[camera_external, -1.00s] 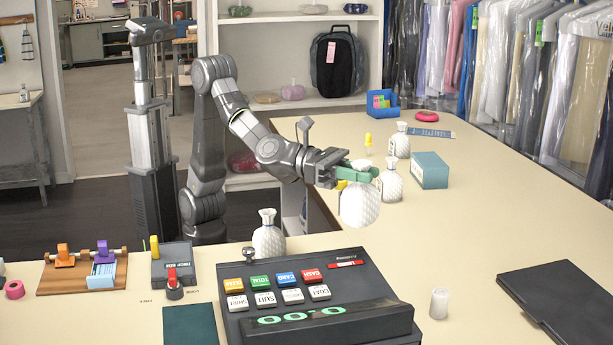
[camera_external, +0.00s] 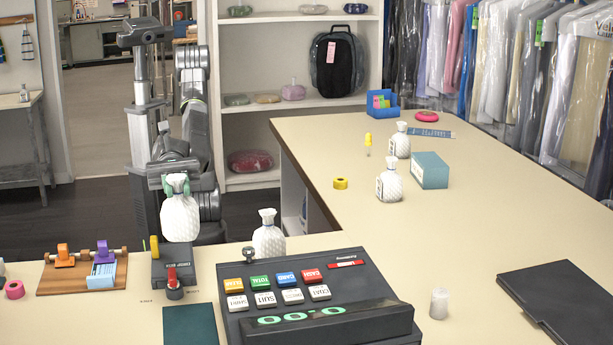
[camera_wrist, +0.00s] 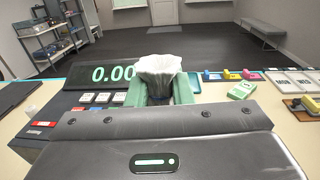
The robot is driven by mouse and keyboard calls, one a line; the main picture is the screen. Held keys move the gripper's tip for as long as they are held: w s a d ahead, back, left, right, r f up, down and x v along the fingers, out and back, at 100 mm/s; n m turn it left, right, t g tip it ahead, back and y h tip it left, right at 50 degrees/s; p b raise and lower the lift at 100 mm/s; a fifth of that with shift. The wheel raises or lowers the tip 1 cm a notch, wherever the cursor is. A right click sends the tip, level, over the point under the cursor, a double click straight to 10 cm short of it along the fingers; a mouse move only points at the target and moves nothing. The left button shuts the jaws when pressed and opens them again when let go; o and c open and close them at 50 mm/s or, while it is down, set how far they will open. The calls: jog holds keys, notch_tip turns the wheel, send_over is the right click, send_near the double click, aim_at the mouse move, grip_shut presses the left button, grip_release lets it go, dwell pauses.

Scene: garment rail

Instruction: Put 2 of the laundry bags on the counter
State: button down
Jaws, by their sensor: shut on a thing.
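In the wrist view the green fingers of my gripper (camera_wrist: 160,97) close around the bag's white gathered top (camera_wrist: 161,70). A second white bag (camera_external: 268,240) stands behind the cash register. Two more bags, one nearer (camera_external: 390,184) and one farther (camera_external: 399,145), stand upright on the right arm of the counter (camera_external: 480,215).
The cash register (camera_external: 310,295) fills the front middle. A teal box (camera_external: 430,170), yellow tape (camera_external: 340,183) and a blue bin (camera_external: 382,104) sit on the right arm.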

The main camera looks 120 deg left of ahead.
jog(key=w+d+f+n+t+y+p, duration=0.1)
jog(key=w+d+n+t+y+p, duration=0.15)
jog(key=w+d, duration=0.4)
jog(key=w+d+n+t+y+p, duration=0.1)
jog(key=w+d+n+y+p, duration=0.2)
jog(key=d, duration=0.6)
jog(key=d+f+n+y+p, duration=0.1)
jog(key=d+f+y+p, duration=0.2)
jog(key=f, duration=1.1)
jog(key=shift+w+y+p, duration=0.35)
jog(key=shift+y+p, duration=0.1)
jog(key=shift+p, duration=0.25)
jog(key=shift+f+t+b, duration=0.25)
jog(key=shift+f+b, duration=0.2)
jog(key=shift+b, duration=0.3)
jog(key=c, duration=1.2)
grip_release()
jog(key=s+a+b, duration=0.1)
jog(key=s+b, duration=0.1)
jog(key=s, duration=0.5)
jog(key=shift+s, duration=0.25)
